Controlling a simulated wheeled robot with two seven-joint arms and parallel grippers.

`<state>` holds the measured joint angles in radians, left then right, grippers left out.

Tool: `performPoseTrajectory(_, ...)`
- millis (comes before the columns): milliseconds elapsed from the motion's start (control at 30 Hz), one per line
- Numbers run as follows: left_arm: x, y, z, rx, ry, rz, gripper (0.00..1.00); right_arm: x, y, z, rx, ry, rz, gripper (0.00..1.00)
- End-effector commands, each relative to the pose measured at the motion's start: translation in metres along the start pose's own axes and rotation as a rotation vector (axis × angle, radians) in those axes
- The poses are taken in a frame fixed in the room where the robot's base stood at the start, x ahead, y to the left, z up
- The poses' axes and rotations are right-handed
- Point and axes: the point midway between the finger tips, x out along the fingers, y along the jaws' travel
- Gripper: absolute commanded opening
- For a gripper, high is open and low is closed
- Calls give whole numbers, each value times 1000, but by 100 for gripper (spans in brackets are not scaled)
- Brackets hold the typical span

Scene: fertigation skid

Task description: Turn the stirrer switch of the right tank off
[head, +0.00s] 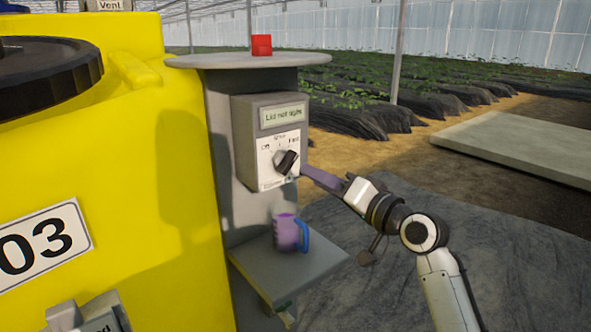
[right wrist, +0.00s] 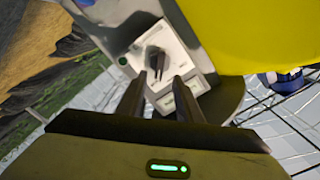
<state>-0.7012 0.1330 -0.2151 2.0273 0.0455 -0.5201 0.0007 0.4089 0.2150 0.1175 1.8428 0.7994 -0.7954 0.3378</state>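A grey switch box (head: 243,140) is mounted on a post beside the yellow tank (head: 150,220) marked 03. Its white dial plate reads Off, Slow and Fast. The black switch knob (head: 287,161) is turned toward the upper right, toward Fast. My right gripper (head: 296,174) reaches in from the right, close to the knob. In the right wrist view its two fingers (right wrist: 159,80) are apart, with the knob (right wrist: 156,60) ahead of the gap between them. I cannot tell whether a finger touches it. My left gripper is not in view.
A round grey plate (head: 215,61) with a red block (head: 261,45) is above the box. A purple mug (head: 287,232) with a blue handle stands on a small shelf (head: 310,270) below. A label on the box reads "Lid not tight".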

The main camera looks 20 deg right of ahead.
Motion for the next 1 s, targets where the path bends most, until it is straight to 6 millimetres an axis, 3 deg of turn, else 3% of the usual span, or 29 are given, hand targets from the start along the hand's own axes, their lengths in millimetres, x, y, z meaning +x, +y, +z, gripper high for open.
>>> performPoseTrajectory(200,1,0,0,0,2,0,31,44,-1,0,2,0,-1,32)
performPoseTrajectory(400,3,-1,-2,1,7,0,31,70,0,1,0,0,0,32)
performPoseTrajectory(833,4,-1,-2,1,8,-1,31,80,0,1,-3,0,1,32)
performPoseTrajectory(1000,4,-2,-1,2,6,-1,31,80,0,1,-3,0,1,5)
